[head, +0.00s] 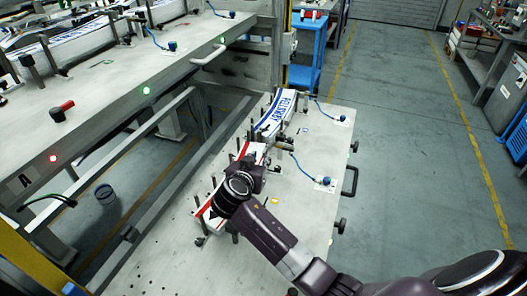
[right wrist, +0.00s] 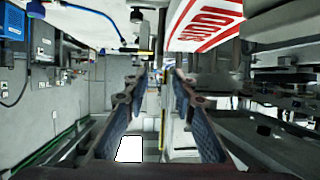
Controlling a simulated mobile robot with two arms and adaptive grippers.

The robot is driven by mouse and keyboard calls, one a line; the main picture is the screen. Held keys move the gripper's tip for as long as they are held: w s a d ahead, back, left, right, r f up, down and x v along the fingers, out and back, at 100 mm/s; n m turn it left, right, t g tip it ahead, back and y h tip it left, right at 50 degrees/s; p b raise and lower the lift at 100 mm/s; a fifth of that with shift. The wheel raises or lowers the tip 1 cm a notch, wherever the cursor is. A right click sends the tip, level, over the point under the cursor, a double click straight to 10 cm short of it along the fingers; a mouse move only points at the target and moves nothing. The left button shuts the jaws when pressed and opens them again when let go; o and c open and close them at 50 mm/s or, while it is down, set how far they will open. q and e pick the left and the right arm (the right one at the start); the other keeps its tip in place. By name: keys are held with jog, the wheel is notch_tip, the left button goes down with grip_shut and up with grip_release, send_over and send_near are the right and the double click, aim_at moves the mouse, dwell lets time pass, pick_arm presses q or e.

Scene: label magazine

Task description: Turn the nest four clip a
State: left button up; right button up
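A sloping pull-out table (head: 300,220) holds a stack of labels with blue lettering (head: 276,116) and, nearer me, a stack with red edges (head: 205,209). Dark upright posts stand around both. My right gripper (head: 246,168) is over the red-edged stack, which it partly hides. In the right wrist view its two fingers (right wrist: 156,82) are apart, with nothing visibly held. The red-lettered stack (right wrist: 205,22) shows just above the right finger. A small dark and tan fitting (head: 284,146) sits between the stacks. I cannot tell which part is nest four's clip a. My left gripper is out of view.
Blue cables with plugs (head: 323,181) lie along the table's right side, by a black handle (head: 350,180). A higher grey bench (head: 115,100) with a red-topped knob (head: 62,110) stands left. A blue cart (head: 308,50) is behind.

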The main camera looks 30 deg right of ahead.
aim_at(264, 153)
jog(key=x, duration=0.4)
jog(key=shift+w+d+f, duration=0.2)
jog(key=shift+w+d, duration=0.05)
jog(key=c, duration=0.6)
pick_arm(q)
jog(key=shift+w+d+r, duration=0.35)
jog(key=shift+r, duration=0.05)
pick_arm(e)
grip_shut()
pick_arm(q)
jog(key=shift+p, duration=0.3)
